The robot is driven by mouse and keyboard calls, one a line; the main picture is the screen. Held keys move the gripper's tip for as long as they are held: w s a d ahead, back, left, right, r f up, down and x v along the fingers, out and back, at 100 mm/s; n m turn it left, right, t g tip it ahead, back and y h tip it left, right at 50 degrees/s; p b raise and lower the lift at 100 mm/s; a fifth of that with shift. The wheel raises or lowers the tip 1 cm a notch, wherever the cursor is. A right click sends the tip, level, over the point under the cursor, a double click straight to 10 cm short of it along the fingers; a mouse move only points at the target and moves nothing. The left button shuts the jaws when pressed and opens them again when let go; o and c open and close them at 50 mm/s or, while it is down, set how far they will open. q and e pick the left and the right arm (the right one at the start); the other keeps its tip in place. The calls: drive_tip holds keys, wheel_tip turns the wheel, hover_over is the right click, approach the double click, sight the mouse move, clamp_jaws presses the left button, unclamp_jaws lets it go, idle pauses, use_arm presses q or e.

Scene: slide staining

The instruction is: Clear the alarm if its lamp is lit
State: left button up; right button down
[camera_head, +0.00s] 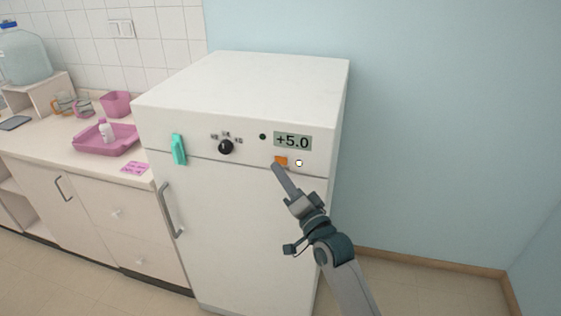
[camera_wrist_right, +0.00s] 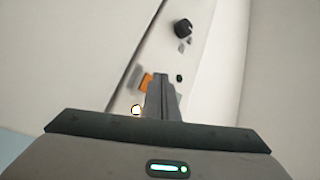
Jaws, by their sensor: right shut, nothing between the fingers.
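The white cabinet (camera_head: 240,212) has a front control strip with a display (camera_head: 292,141) reading +5.0. An orange button (camera_head: 281,160) sits below the display. Beside it on the right is a small round lamp (camera_head: 299,163) that looks bright white with a dark rim; it also looks bright in the right wrist view (camera_wrist_right: 136,110). A small dark green dot (camera_head: 262,137) left of the display looks unlit. My right gripper (camera_head: 276,167) is shut and empty, its tips at the orange button's lower left edge. I cannot tell whether they touch. My left gripper is out of view.
A black knob (camera_head: 226,147) and a teal latch (camera_head: 179,149) are left on the same strip. A door handle (camera_head: 169,210) sticks out below. A counter at left holds a pink tray (camera_head: 104,141) with a white bottle. Floor at right is clear.

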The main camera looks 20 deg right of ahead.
drive_tip(key=shift+w+d, duration=0.15)
drive_tip(key=shift+w, duration=0.05)
idle(0.5)
drive_tip(key=shift+w+d, duration=0.15)
drive_tip(key=shift+w+d, duration=0.15)
drive_tip(key=shift+w, duration=0.15)
idle(0.9)
drive_tip(key=shift+s+p, duration=0.2)
drive_tip(key=shift+p, duration=0.15)
drive_tip(key=shift+s+a, duration=0.4)
drive_tip(key=shift+s, duration=0.05)
drive_tip(key=shift+p, duration=0.3)
drive_tip(key=shift+s+a+p, duration=0.55)
drive_tip(key=shift+s+a, duration=0.2)
drive_tip(key=shift+s, duration=0.3)
drive_tip(key=shift+s+a+p, duration=0.55)
drive_tip(key=shift+s+a, duration=0.15)
drive_tip(key=shift+s, duration=0.35)
